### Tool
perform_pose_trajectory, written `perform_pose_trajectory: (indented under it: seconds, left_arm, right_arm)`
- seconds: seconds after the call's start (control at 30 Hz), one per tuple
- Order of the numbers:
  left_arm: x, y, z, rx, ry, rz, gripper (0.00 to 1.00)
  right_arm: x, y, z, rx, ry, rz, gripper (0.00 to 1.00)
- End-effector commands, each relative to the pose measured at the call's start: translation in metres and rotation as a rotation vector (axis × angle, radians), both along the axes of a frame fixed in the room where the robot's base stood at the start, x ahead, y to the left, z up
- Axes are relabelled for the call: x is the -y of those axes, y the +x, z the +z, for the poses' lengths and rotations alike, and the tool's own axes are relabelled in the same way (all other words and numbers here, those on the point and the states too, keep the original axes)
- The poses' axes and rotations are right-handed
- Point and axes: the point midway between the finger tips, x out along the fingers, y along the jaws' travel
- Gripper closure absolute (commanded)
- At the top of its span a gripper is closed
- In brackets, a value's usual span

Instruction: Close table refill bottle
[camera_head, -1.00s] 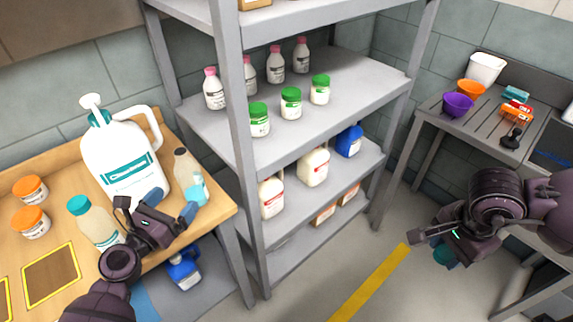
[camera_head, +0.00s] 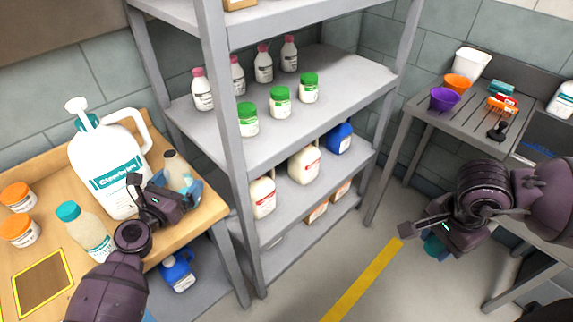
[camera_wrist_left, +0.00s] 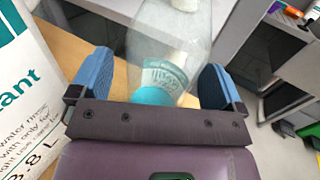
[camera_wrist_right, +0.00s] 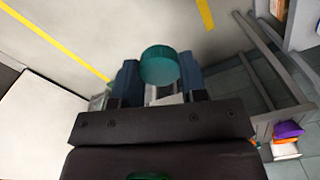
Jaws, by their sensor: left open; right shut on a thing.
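A clear refill bottle (camera_head: 177,170) with a teal label stands on the wooden table near its right edge; I see no cap on it. My left gripper (camera_head: 165,193) is open at this bottle. In the left wrist view the bottle (camera_wrist_left: 172,40) is between the spread blue fingers (camera_wrist_left: 155,75), with gaps visible beside it. My right gripper (camera_head: 432,243) is shut on a teal cap, far right of the table above the floor. The cap (camera_wrist_right: 159,64) shows between its fingers in the right wrist view.
A large white pump jug (camera_head: 110,170) stands close left of the bottle. A second, teal-capped bottle (camera_head: 85,232) and orange-lidded jars (camera_head: 18,230) are further left. A grey shelf rack (camera_head: 225,130) with bottles stands right of the table. Open floor lies between my arms.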

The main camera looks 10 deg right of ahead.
Motion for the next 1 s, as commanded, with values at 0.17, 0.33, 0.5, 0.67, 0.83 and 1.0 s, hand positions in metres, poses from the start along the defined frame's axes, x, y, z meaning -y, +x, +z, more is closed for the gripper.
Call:
perform_pose_trajectory:
  seconds: [0.17,0.33,0.5,0.67,0.83,1.0]
  left_arm:
    - [0.0034,0.0057,-0.0005,-0.001,0.0,0.0,0.06]
    - [0.0034,0.0054,-0.0004,-0.001,0.0,0.0,0.06]
    - [0.0034,0.0053,-0.0003,-0.001,0.0,0.0,0.15]
    - [0.0034,0.0052,-0.0002,-0.001,0.0,0.0,0.39]
    - [0.0034,0.0053,-0.0001,0.0,0.0,-0.001,0.63]
    - [0.0034,0.0053,0.0002,0.0,0.0,0.0,0.63]
  right_arm:
    - [0.0,0.0,-0.0001,0.0,0.0,0.0,0.82]
    - [0.0,0.0,-0.0001,0.0,0.0,0.0,0.82]
    - [0.0,0.0,0.0,0.0,0.0,0.0,0.82]
    - [0.0,0.0,-0.0001,0.0,0.0,0.0,0.82]
    - [0.0,0.0,0.0,0.0,0.0,0.0,0.82]
    - [0.0,0.0,0.0002,0.0,0.0,0.0,0.82]
